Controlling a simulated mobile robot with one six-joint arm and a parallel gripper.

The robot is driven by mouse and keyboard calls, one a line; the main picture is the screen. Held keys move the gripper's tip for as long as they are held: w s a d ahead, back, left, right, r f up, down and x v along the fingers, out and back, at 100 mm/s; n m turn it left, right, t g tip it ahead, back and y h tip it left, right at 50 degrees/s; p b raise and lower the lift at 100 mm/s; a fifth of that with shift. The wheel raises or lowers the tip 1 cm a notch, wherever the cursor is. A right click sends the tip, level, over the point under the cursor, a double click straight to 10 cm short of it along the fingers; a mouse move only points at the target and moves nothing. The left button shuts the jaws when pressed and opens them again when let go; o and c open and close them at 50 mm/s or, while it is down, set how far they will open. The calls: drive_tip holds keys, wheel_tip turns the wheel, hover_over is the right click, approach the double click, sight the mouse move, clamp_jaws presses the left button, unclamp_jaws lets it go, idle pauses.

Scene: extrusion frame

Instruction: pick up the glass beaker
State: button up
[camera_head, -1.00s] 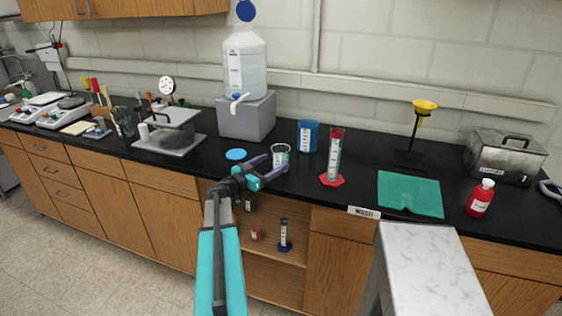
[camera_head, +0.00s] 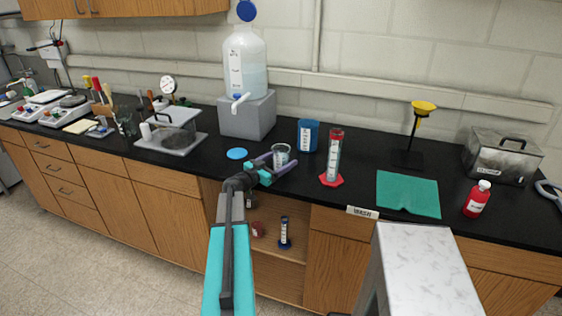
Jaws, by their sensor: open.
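The glass beaker (camera_head: 281,154) stands upright on the black counter, a small clear cup with a label on its front. My gripper (camera_head: 278,160) is open at the counter's front edge. Its two purple fingers lie one to the left and one to the right of the beaker, near its lower half. I cannot tell whether either finger touches the glass.
A blue cup (camera_head: 308,135) stands just behind and right of the beaker. A red-based graduated cylinder (camera_head: 332,160) is close on the right. A blue disc (camera_head: 237,154) lies to the left. A grey block (camera_head: 247,115) with a large carboy (camera_head: 245,65) is behind.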

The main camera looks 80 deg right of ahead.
sight(287, 149)
drive_tip(key=c, duration=1.2)
drive_tip(key=shift+r, duration=0.35)
drive_tip(key=shift+r+b, duration=1.15)
drive_tip(key=shift+r, duration=0.25)
drive_tip(key=shift+w+a+r+b, duration=0.2)
drive_tip(key=shift+a+b, duration=0.65)
drive_tip(key=shift+a, duration=1.4)
drive_tip(key=shift+w+a+r+b, duration=0.2)
drive_tip(key=shift+a+b, duration=0.65)
drive_tip(key=shift+a, duration=1.35)
drive_tip(key=shift+w+a+r+b, duration=0.2)
drive_tip(key=shift+a+b, duration=0.65)
drive_tip(key=shift+a, duration=1.4)
drive_tip(key=shift+a+r+p, duration=0.2)
drive_tip(key=shift+a+p, duration=0.7)
drive_tip(key=shift+p, duration=0.7)
drive_tip(key=shift+a+p, duration=0.4)
drive_tip(key=shift+p, duration=0.1)
